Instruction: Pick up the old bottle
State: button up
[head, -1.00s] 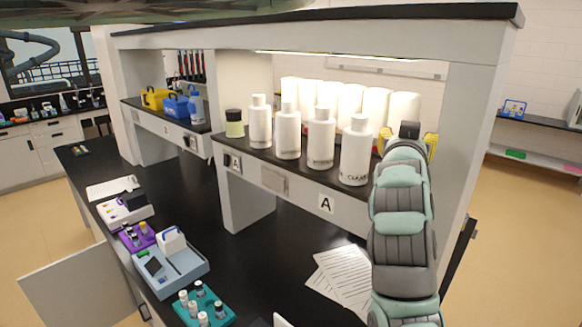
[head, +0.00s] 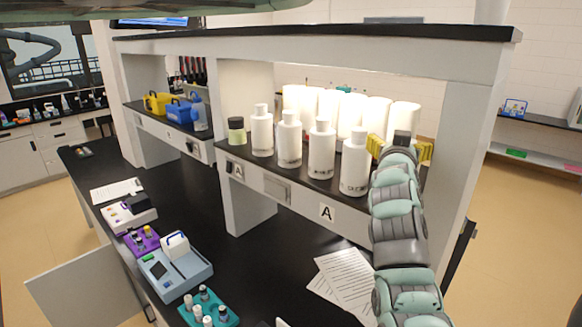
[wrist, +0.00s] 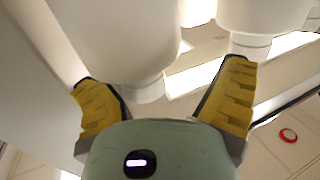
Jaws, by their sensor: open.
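Several white capped bottles stand upright in a front row on the shelf, among them the rightmost bottle (head: 355,168), with small dark print near its base. More white bottles (head: 376,115) stand behind. I cannot tell which one is the old bottle. My gripper (head: 401,146) is at the right end of the shelf, just right of the rightmost front bottle, its yellow fingers spread. In the wrist view my gripper (wrist: 160,76) is open, with a white bottle (wrist: 115,35) showing between and beyond the fingers; contact cannot be told. Another white bottle (wrist: 262,14) is beyond the right finger.
The shelf (head: 290,183) has an upright panel (head: 465,130) close right of my gripper and a top board (head: 330,33) above. A small jar (head: 236,131) with a dark cap stands at the row's left end. Papers (head: 345,278) lie on the bench below.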

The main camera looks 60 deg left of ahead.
jog(key=shift+w+d+f+h, duration=0.1)
jog(key=shift+w+d+h, duration=0.1)
jog(key=shift+w+d, duration=0.25)
jog(key=shift+w+d+f+h, duration=0.1)
jog(key=shift+w+d+h, duration=0.1)
jog(key=shift+w, duration=0.3)
jog(key=shift+s+a+r, duration=0.2)
jog(key=shift+s+r, duration=0.05)
grip_shut()
